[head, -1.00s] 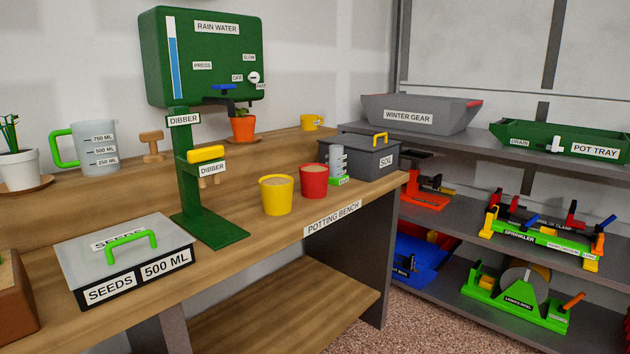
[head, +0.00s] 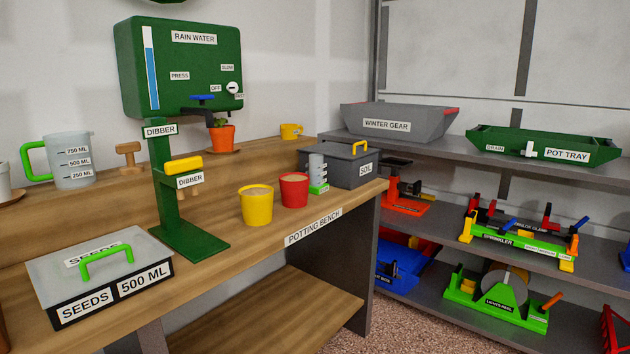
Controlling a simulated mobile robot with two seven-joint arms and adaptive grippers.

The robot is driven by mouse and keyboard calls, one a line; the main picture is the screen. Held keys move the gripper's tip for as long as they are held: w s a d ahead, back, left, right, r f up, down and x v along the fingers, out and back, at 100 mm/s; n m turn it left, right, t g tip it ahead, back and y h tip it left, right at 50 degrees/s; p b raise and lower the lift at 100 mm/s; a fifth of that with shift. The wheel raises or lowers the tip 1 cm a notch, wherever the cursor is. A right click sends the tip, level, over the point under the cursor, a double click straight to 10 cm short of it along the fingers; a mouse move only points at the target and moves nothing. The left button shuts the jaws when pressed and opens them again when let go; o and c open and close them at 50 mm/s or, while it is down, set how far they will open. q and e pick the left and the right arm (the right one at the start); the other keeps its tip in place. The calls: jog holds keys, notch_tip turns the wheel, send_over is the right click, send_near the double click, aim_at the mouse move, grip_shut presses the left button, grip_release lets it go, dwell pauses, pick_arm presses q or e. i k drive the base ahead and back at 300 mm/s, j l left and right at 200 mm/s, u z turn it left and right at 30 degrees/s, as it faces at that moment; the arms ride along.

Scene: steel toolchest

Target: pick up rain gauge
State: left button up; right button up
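The rain gauge appears to be the small clear graduated cylinder (head: 317,168) with a green base, though its own label is too small to read. It stands upright on the potting bench (head: 345,206) near its right end. It is just right of the red pot (head: 293,190) and in front of the grey soil box (head: 346,172), whose lower left part it hides. Neither of my grippers shows in the head view.
A yellow pot (head: 256,206) stands left of the red pot. A seeds box (head: 100,278) sits front left. A grey shelf (head: 440,150) with several tools and bins stands right, beyond the bench end.

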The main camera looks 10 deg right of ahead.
aim_at(317, 186)
jog(key=i+l+u, duration=0.1)
jog(key=u, duration=0.3)
jog(key=l+u, duration=0.1)
jog(key=u, duration=0.3)
jog(key=i+l+u, duration=0.25)
jog(key=l, duration=0.3)
jog(key=l+u, duration=0.25)
jog(key=l, duration=0.3)
